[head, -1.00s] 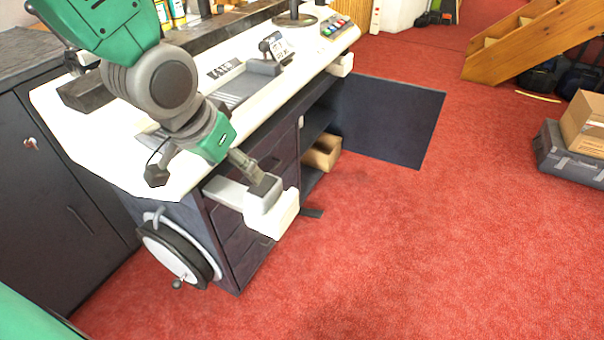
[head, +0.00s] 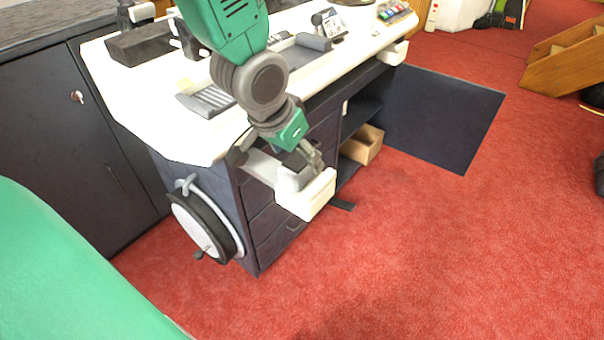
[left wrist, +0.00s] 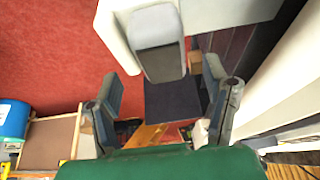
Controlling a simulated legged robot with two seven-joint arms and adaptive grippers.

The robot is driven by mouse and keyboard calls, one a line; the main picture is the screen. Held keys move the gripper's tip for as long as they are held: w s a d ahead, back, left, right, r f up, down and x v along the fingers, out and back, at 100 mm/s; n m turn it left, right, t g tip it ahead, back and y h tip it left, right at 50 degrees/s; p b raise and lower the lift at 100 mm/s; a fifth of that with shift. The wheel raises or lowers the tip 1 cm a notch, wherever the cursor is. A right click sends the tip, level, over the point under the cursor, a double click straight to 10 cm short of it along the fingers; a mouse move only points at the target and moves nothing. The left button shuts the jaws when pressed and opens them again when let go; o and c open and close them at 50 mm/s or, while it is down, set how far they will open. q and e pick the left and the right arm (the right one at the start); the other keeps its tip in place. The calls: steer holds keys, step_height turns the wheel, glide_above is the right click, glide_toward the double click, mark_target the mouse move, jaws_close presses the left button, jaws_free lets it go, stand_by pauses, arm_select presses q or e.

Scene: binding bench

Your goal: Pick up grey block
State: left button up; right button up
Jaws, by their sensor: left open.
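A light grey rounded block (left wrist: 157,25) with a darker end face sits against a white bracket at the bench corner in the left wrist view. It lies ahead of and between the fingers of my left gripper (left wrist: 165,88), which is open and apparently empty. In the head view, my left gripper (head: 308,160) is just above the white bracket (head: 308,195) and hides part of it. I cannot tell whether they touch. Another grey block (head: 313,41) lies on the bench top. My right gripper is not in view.
The white bench top (head: 130,85) runs under my left arm. A handwheel (head: 203,225) sticks out from the bench's near side. A dark panel (head: 440,115) and a cardboard box (head: 362,145) are beyond the gripper. Red carpet (head: 430,250) lies open at the right.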

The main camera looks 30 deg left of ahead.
mark_target(299, 161)
arm_select(q)
steer(key=f, duration=0.1)
steer(key=w+f+b, duration=0.1)
steer(key=f, duration=0.1)
steer(key=shift+w+a+f, duration=0.2)
steer(key=shift+a, duration=0.2)
steer(key=shift+d+r, duration=0.2)
steer(key=shift+d, duration=0.35)
steer(key=c, duration=1.3)
steer(key=shift+a, duration=0.1)
steer(key=shift+c, duration=0.2)
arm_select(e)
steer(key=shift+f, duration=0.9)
arm_select(q)
steer(key=shift+a, duration=0.15)
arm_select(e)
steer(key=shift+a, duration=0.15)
